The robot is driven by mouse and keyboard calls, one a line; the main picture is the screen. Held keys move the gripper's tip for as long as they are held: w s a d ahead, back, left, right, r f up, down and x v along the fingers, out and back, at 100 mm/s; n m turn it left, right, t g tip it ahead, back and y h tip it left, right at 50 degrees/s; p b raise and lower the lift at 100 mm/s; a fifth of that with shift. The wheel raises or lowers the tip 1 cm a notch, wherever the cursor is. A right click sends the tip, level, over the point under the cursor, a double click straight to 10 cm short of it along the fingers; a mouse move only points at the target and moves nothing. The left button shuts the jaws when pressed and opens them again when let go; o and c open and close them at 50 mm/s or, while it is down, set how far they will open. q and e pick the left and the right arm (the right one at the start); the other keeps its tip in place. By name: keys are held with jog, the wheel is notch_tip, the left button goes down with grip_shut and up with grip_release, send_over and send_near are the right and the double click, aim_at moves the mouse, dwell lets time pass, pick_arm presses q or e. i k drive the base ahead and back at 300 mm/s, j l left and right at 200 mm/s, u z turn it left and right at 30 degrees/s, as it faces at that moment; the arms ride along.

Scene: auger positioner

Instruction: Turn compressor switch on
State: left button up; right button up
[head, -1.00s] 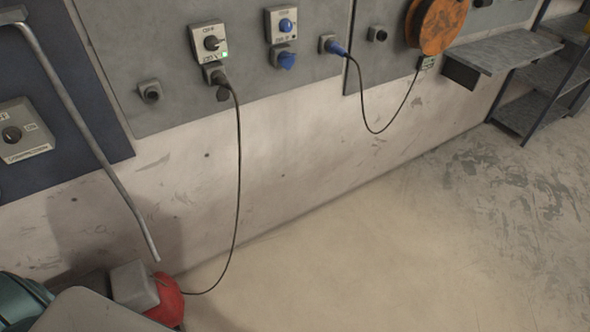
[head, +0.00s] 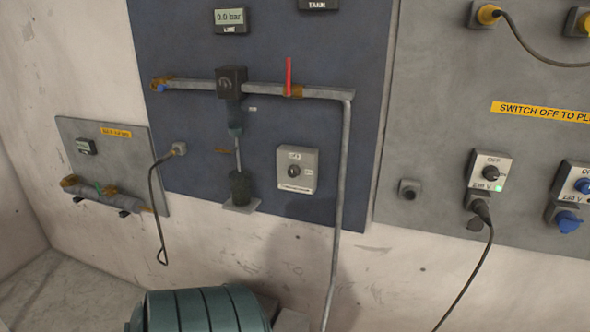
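The compressor switch is a grey box (head: 297,170) with a dark round knob, on the dark blue wall panel (head: 200,130). The knob's exact setting is hard to tell. A display (head: 230,18) above reads 0.0 bar. A teal ribbed tank (head: 205,310) stands below, at the bottom edge. Neither of my grippers is in view.
A grey pipe (head: 338,210) runs down just right of the switch, with a red lever (head: 289,76) above. A grey panel (head: 425,130) on the right holds sockets and a 230 V switch (head: 489,172) with a green light. A smaller panel (head: 115,165) with pipes is at left.

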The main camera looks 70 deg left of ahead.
aim_at(294, 171)
jog(key=k+u, duration=0.1)
jog(key=u, duration=1.95)
